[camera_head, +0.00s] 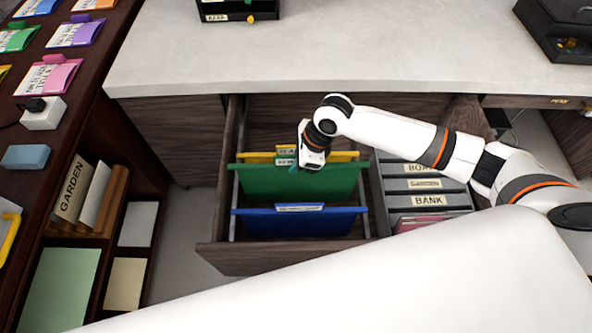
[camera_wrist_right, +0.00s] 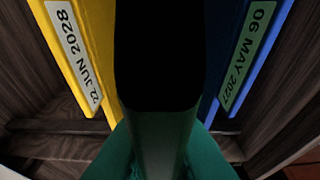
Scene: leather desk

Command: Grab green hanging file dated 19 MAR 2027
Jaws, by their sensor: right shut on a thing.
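The green hanging file (camera_head: 262,184) hangs in the open drawer between the yellow file (camera_head: 345,157) and the blue file (camera_head: 300,224). My right gripper (camera_head: 306,168) is at its top edge and shut on it. In the wrist view the green file (camera_wrist_right: 112,158) spreads out on both sides below the dark gripper (camera_wrist_right: 160,130). The green file's label (camera_head: 285,162) is partly covered by the gripper and too small to read. The yellow file's label (camera_wrist_right: 72,52) reads 22 JUN 2028; the blue file's label (camera_wrist_right: 245,52) reads 06 MAY 2027. My left gripper is out of view.
The wooden drawer (camera_head: 222,257) has walls close around the files. To its right are grey boxes (camera_head: 430,201) labelled BANK and others. The grey desktop (camera_head: 330,55) lies behind. A dark shelf with colored cards and a GARDEN binder (camera_head: 72,188) stands left.

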